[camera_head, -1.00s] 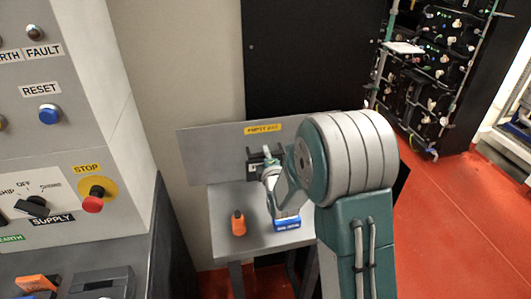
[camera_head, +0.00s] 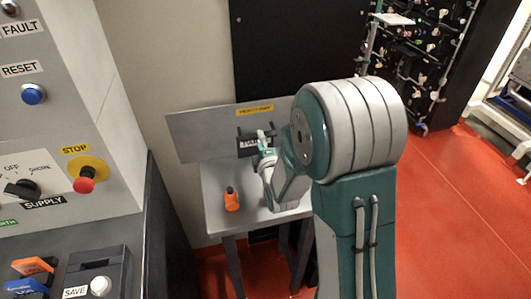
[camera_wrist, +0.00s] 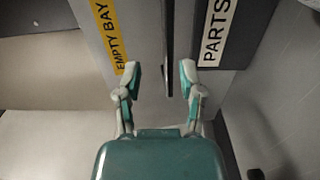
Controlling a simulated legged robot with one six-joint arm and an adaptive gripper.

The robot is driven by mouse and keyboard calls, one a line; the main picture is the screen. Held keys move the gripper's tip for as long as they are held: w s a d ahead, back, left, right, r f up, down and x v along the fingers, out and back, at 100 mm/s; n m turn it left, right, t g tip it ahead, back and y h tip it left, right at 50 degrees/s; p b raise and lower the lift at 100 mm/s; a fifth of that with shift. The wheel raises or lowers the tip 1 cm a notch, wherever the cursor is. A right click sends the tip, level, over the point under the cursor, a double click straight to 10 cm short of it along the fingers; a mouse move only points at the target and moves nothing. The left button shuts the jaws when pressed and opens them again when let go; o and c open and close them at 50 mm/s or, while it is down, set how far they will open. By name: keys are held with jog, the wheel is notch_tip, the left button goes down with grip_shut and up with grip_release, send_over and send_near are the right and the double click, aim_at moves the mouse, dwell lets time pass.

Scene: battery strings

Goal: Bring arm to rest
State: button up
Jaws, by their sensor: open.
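My gripper (camera_head: 264,146) is at the raised back panel of the small grey table, beside a black part with a white label. In the wrist view my gripper (camera_wrist: 160,76) has its two fingers spread apart with nothing between them. My arm is bent, with its large round green and grey joint in the foreground of the head view. An orange object (camera_head: 232,200) stands on the grey table (camera_head: 216,184), left of my arm. My forearm hides part of the tabletop.
A yellow label (camera_head: 255,110) is on the back panel; it reads "EMPTY BAY" in the wrist view (camera_wrist: 111,36). A "PARTS" label (camera_wrist: 216,31) shows beside it. A control panel with a red stop button (camera_head: 86,178) stands left. Red floor (camera_head: 440,220) is open to the right.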

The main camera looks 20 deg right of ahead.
jog(key=s+r+m+g, duration=0.3)
jog(key=s+m, duration=0.3)
jog(key=s, duration=0.4)
jog(key=s+r+m+g, duration=0.3)
jog(key=s+m+g, duration=0.2)
jog(key=s, duration=0.5)
jog(key=s+r+m+g, duration=0.3)
jog(key=s+m, duration=0.4)
jog(key=s, duration=0.4)
jog(key=shift+r+g, duration=0.35)
jog(key=shift+g, duration=0.45)
